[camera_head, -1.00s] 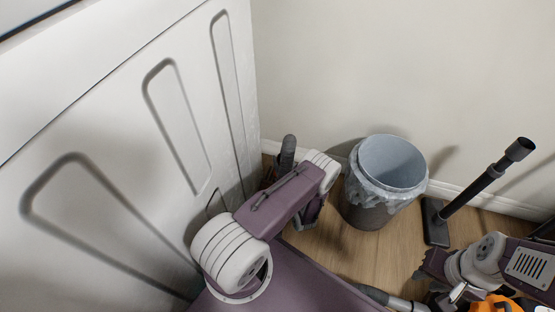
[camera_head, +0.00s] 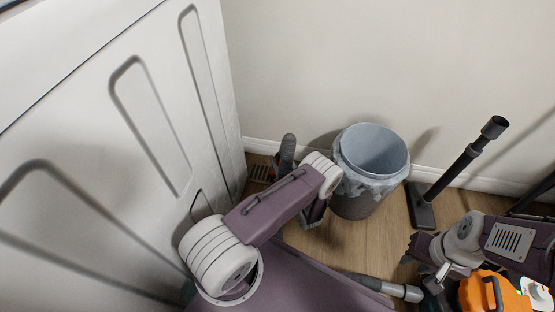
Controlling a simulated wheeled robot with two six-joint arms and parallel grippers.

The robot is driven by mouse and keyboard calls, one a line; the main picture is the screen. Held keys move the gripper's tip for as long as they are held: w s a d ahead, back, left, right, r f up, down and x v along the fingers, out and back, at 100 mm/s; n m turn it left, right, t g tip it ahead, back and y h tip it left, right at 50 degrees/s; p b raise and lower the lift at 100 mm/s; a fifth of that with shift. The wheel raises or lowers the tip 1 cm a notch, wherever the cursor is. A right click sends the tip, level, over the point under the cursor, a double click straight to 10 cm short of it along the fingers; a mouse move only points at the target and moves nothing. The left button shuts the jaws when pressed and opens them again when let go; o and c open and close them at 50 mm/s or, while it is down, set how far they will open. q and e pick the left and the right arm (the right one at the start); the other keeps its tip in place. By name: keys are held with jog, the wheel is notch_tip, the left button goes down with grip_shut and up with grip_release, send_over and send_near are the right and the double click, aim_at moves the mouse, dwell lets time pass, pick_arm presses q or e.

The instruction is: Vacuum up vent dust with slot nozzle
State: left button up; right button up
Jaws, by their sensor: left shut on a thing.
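A small floor vent (camera_head: 260,173) with dark slots lies by the wall at the foot of the white panelled surface. My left gripper (camera_head: 287,177) is beside it, to the right, mostly hidden behind my own arm. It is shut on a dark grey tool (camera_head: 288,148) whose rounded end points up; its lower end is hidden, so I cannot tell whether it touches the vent. Dust is too small to make out. My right gripper (camera_head: 436,268) is at lower right, near the orange vacuum (camera_head: 487,291); its jaw opening is unclear.
A lined waste bin (camera_head: 370,185) stands against the wall, right of my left arm. A black floor head with an upright tube (camera_head: 455,175) stands right of it. A grey wand (camera_head: 396,290) lies at the bottom. Wood floor shows between them.

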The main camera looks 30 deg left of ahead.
pick_arm(q)
jog(key=shift+w+d+r, duration=0.1)
jog(key=shift+w+d, duration=0.1)
jog(key=shift+d, duration=0.45)
jog(key=shift+w+d+r, duration=0.1)
jog(key=shift+w+d, duration=0.1)
jog(key=shift+d, duration=0.4)
jog(key=s+a+p, duration=0.3)
jog(key=a, duration=0.7)
jog(key=shift+f, duration=0.2)
jog(key=shift+s+a+r, duration=0.1)
